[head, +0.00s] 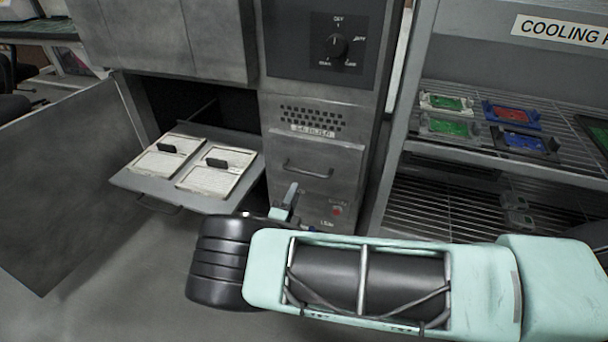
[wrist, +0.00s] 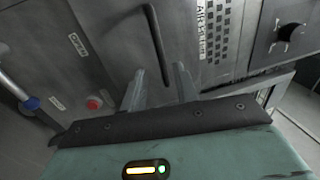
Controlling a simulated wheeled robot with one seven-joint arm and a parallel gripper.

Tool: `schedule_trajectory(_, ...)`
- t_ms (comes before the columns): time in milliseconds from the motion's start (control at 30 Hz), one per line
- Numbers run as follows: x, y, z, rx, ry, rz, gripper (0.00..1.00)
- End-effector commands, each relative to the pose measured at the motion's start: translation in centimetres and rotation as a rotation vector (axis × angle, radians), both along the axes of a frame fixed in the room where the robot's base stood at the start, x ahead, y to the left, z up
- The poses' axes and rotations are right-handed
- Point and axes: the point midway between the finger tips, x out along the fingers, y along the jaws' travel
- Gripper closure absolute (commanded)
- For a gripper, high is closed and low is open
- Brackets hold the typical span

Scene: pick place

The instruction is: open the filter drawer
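The filter drawer (head: 303,160) is a grey metal front below a vent grille, and it looks closed. A small label (head: 312,131) sits above its bar handle (head: 308,171). In the wrist view the drawer handle (wrist: 156,45) runs as a dark, slanting bar just beyond the fingertips. My gripper (wrist: 158,82) is open, with its two grey fingers apart and nothing between them. In the head view my gripper (head: 288,196) is below and slightly left of the handle; my forearm hides part of the lower cabinet.
Left of the drawer, a pulled-out tray (head: 128,181) holds two white framed panels, beside an open cabinet door (head: 60,170). A black dial (head: 337,46) is above; a red button (head: 337,211) is below. A wire cooling rack (head: 440,205) with coloured frames stands at right.

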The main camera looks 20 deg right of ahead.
Motion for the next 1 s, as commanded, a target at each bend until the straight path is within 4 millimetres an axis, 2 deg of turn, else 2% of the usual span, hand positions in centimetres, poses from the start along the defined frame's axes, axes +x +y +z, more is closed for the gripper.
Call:
schedule_trajectory(200, 3.7, -2.8, 0.6, 0.003, -0.001, -0.004, 0.70)
schedule_trajectory(400, 6.1, -4.5, 1.2, 0.003, 0.000, -0.003, 0.70)
schedule_trajectory(600, 7.2, -5.3, 1.6, 0.002, -0.001, -0.002, 0.70)
schedule_trajectory(900, 7.3, -5.4, 1.7, 0.002, 0.000, -0.001, 0.70)
schedule_trajectory(1000, 7.3, -5.4, 1.7, 0.002, 0.000, -0.001, 0.97)
